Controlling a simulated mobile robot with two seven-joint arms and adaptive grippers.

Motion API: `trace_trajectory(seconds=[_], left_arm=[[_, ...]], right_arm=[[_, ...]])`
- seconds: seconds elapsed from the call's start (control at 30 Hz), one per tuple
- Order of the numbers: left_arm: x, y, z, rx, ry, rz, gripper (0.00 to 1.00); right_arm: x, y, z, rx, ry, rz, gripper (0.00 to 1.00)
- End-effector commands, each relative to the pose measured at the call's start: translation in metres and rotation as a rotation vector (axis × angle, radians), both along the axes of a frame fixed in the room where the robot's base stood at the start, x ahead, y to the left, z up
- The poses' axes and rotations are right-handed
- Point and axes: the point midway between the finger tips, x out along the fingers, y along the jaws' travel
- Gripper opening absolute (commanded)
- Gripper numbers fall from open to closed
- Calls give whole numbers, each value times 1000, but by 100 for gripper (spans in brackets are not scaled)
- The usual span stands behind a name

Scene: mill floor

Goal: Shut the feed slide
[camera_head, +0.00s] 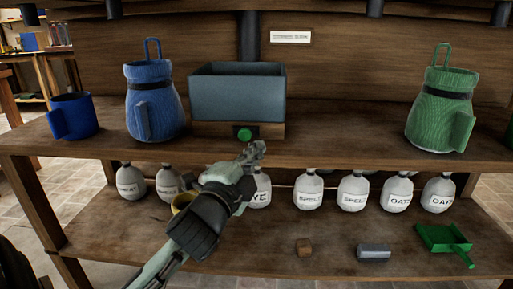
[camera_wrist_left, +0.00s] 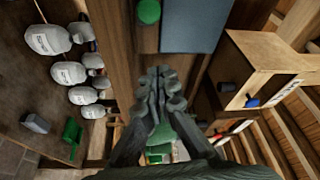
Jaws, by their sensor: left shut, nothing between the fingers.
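A blue-grey bin (camera_head: 237,92) stands on the upper shelf. Under it is a brown wooden front, which looks like the feed slide (camera_head: 271,131), with a round green knob (camera_head: 244,134). I cannot tell how far out the slide stands. My left gripper (camera_head: 256,150) is shut and empty, just below and right of the knob in the head view, and not holding it. In the left wrist view the shut fingers (camera_wrist_left: 160,76) point towards the bin (camera_wrist_left: 190,25), with the green knob (camera_wrist_left: 149,12) above and left of the fingertips. My right gripper is not in view.
A blue mug (camera_head: 73,116) and blue jug (camera_head: 152,105) stand left of the bin, and a green jug (camera_head: 441,110) right. Several labelled sacks (camera_head: 308,191) line the lower shelf, with a brown block (camera_head: 304,247), grey block (camera_head: 374,252) and green scoop (camera_head: 442,238) in front.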

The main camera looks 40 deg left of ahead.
Motion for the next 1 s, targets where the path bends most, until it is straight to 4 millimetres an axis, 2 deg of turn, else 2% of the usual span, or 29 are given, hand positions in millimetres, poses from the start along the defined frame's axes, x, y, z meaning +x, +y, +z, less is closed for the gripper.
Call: trace_trajectory(seconds=[0.2,0.43,0.73,1.0], left_arm=[[43,10,5,-1,-1,1,0],[79,19,8,-2,1,2,0],[61,46,-4,-2,5,2,0],[58,51,-4,-4,3,1,0]], right_arm=[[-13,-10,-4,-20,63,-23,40],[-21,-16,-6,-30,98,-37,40],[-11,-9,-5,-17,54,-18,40],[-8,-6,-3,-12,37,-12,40]])
